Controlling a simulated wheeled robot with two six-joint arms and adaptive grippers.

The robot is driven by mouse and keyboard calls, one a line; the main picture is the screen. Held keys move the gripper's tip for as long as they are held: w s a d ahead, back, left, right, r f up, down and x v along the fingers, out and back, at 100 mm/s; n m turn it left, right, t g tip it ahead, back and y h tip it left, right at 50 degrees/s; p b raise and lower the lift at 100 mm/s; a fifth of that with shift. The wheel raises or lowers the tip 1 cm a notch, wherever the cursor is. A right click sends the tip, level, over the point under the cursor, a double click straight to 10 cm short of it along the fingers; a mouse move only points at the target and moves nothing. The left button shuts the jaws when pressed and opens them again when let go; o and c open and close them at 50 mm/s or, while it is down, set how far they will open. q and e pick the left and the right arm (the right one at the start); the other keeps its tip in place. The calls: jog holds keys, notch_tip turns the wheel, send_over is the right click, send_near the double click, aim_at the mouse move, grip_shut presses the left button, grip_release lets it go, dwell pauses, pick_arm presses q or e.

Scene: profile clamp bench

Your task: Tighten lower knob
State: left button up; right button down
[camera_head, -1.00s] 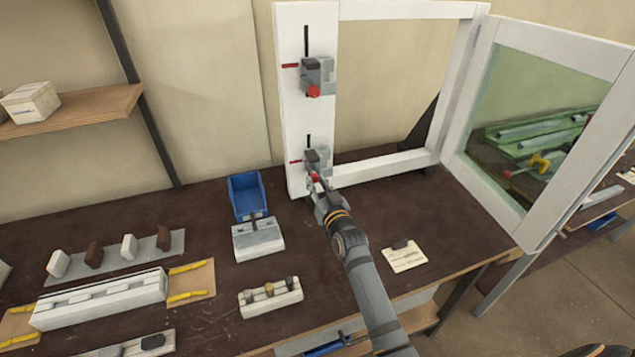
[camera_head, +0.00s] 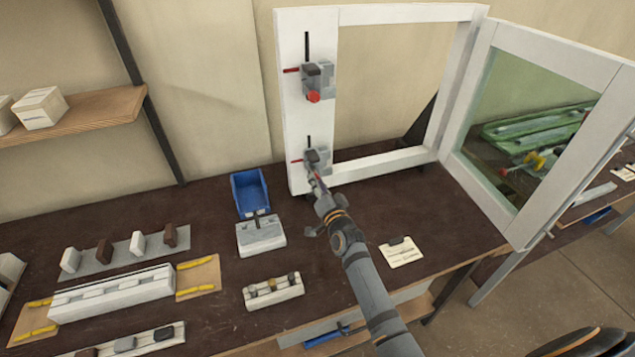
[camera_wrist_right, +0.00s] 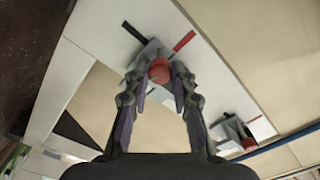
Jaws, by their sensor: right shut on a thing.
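The lower clamp (camera_head: 318,158) is a grey block on the white left post of the window frame. Its red knob (camera_wrist_right: 159,70) shows between my right fingers in the right wrist view. My right gripper (camera_wrist_right: 158,84) is shut on this knob, with one finger on each side of it. In the head view my right gripper (camera_head: 317,183) reaches up to the lower clamp and mostly hides the knob. The upper clamp (camera_head: 318,76) has a red knob (camera_head: 313,97) in plain sight, apart from my gripper. My left gripper is not in view.
The white frame (camera_head: 384,172) stands on the dark bench, its glazed sash (camera_head: 538,150) swung open at right. A blue bin (camera_head: 249,193) and a grey block (camera_head: 261,237) stand left of my arm. A paper card (camera_head: 401,255) lies to its right.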

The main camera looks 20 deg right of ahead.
dwell(0.3)
jog(key=c, duration=1.1)
grip_release()
jog(key=s, duration=1.2)
jog(key=shift+d, duration=0.2)
jog(key=shift+f, duration=0.1)
